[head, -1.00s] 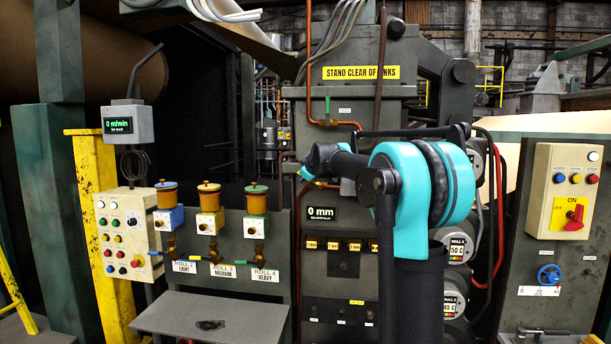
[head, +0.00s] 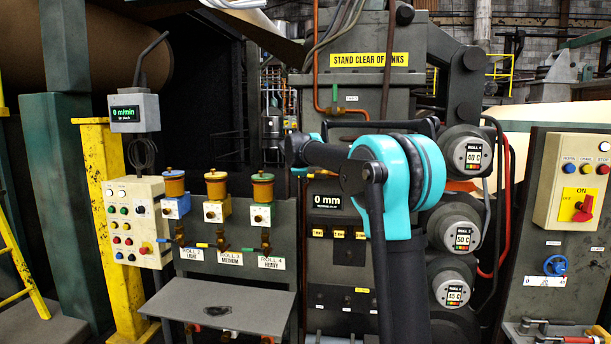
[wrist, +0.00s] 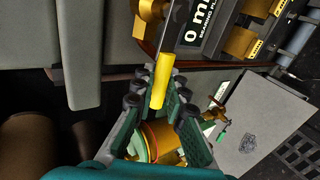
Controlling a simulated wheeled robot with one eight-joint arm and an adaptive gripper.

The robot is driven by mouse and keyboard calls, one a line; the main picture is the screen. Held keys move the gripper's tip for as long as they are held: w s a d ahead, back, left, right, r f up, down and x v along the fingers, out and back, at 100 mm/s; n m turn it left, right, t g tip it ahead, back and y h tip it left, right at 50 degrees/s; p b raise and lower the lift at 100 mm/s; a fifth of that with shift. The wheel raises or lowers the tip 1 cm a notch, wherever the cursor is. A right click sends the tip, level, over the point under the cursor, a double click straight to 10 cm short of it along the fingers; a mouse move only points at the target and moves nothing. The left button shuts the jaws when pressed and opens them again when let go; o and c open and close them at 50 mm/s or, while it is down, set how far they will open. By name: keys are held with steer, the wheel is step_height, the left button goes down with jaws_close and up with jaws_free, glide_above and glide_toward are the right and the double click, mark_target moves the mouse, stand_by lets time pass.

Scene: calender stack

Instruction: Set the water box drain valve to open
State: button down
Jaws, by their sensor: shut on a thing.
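In the wrist view, my gripper (wrist: 158,92) is shut on a yellow lever grip (wrist: 160,82). The grip sits on a grey bar that runs up to a brass valve body (wrist: 153,10). In the head view, my dark and teal arm hides most of the gripper and the lever. I cannot read a label that marks this lever as the water box drain valve, nor tell whether the valve is open.
Three brass lubricators with blue, yellow and green (head: 262,190) parts stand to the left above a grey shelf (head: 225,305). Roll dials (head: 463,238) and a switch panel (head: 578,190) are to the right.

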steer(key=shift+f, duration=0.15)
stand_by(0.4)
steer(key=c, duration=1.5)
jaws_free()
steer(key=v, duration=1.2)
steer(key=shift+a, duration=0.15)
steer(key=s+d+f+m+g, duration=0.2)
steer(key=s+d+f+m, duration=0.25)
steer(key=s+f, duration=0.55)
steer(key=s+d+f+m+g, duration=0.25)
steer(key=s+d+f, duration=0.35)
steer(key=f, duration=0.7)
steer(key=s+f+m+g+y, duration=0.1)
steer(key=s+f+m, duration=0.3)
steer(key=s+f, duration=0.7)
steer(key=s+d+f+m+g+y, duration=0.1)
steer(key=s+f+m, duration=0.3)
steer(key=s+f, duration=0.7)
steer(key=s, duration=0.5)
steer(key=shift+y, duration=0.4)
